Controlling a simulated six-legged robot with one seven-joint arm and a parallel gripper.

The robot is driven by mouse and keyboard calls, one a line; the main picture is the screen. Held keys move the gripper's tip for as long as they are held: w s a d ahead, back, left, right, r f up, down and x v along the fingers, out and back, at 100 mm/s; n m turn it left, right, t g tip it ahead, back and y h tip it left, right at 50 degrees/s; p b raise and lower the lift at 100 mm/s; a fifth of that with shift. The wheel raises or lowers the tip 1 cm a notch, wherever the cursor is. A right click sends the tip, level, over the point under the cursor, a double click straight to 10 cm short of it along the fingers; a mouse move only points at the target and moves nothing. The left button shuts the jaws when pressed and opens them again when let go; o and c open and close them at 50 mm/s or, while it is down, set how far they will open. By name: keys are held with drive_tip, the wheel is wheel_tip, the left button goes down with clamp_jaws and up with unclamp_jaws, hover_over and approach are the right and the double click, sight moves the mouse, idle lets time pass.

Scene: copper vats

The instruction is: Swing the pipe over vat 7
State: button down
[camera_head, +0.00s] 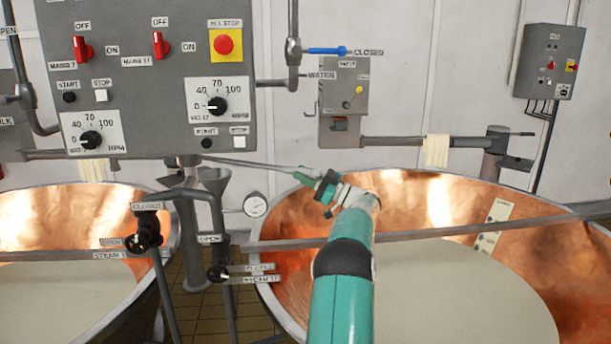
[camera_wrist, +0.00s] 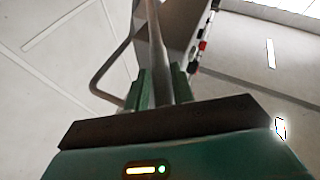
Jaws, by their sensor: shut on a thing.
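A thin grey pipe (camera_head: 255,165) runs from below the control panel rightward to my gripper (camera_head: 325,187). My green gripper is shut on the pipe, near the left rim of the right copper vat (camera_head: 400,190). In the wrist view, the pipe (camera_wrist: 157,45) stands between the two green fingers of my gripper (camera_wrist: 163,85). The left copper vat (camera_head: 80,200) is partly cut off by the picture edge. Both vats hold pale liquid. I cannot tell from the small labels which vat is number 7.
The grey control panel (camera_head: 150,85) hangs over the left vat. Steam valves (camera_head: 218,272) and upright pipes stand between the vats. A flat bar (camera_head: 430,232) crosses the right vat. Another wall pipe (camera_head: 395,141) with a cloth (camera_head: 437,150) lies behind it.

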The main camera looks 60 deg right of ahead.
drive_tip(key=shift+s+d+r+h, duration=0.3)
drive_tip(key=shift+r+h, duration=0.1)
drive_tip(key=shift+r, duration=0.1)
drive_tip(key=c, duration=1.3)
unclamp_jaws()
drive_tip(key=shift+w+d+f, duration=0.2)
drive_tip(key=shift+o, duration=0.2)
drive_tip(key=shift+s+a+r, duration=0.1)
drive_tip(key=shift+s+a, duration=0.05)
drive_tip(key=shift+a, duration=0.1)
drive_tip(key=shift+w+d+f, duration=0.1)
drive_tip(key=shift+w+f, duration=0.1)
drive_tip(key=v, duration=1.3)
drive_tip(key=shift+s+f, duration=0.25)
drive_tip(key=shift+s, duration=0.1)
drive_tip(key=shift+s, duration=0.1)
